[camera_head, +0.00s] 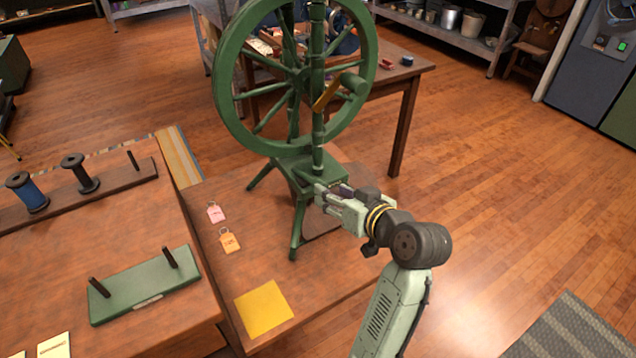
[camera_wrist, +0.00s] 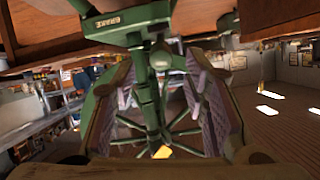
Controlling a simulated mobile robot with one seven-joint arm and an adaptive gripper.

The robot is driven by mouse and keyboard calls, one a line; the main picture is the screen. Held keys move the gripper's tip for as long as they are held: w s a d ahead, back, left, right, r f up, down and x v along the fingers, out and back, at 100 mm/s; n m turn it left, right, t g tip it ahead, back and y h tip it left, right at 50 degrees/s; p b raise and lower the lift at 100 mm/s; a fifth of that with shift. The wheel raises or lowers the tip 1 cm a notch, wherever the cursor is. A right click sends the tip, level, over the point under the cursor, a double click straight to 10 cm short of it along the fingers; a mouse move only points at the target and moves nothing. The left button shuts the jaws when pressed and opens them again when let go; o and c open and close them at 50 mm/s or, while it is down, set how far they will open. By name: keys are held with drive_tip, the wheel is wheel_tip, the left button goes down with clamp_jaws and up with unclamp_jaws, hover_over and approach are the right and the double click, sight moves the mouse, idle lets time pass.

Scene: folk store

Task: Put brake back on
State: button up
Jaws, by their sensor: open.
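The green spinning wheel (camera_head: 366,55) stands upright on a low wooden table. Its base (camera_head: 305,168) carries a "BRAKE" label, which shows at the top of the wrist view (camera_wrist: 104,20). An ochre lever (camera_head: 326,95) slants across the right of the wheel, beside a green knob; I cannot tell if it is the brake. My gripper (camera_head: 324,195) is at the base's near right edge. In the wrist view its two lilac-padded fingers are spread wide, with a green post (camera_wrist: 150,100) showing between them. No contact is visible, and nothing appears gripped.
A pink tag (camera_head: 215,212), an orange tag (camera_head: 229,241) and a yellow sheet (camera_head: 264,308) lie on the low table. At left are a spool rack (camera_head: 75,197) and a green two-peg stand (camera_head: 145,284). Another table (camera_head: 405,75) stands behind the wheel. Right floor is open.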

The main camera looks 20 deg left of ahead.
drive_tip(key=p+x, duration=0.1)
drive_tip(key=x, duration=0.5)
drive_tip(key=shift+w+a+f, duration=0.15)
drive_tip(key=shift+a, duration=0.15)
clamp_jaws()
idle(0.5)
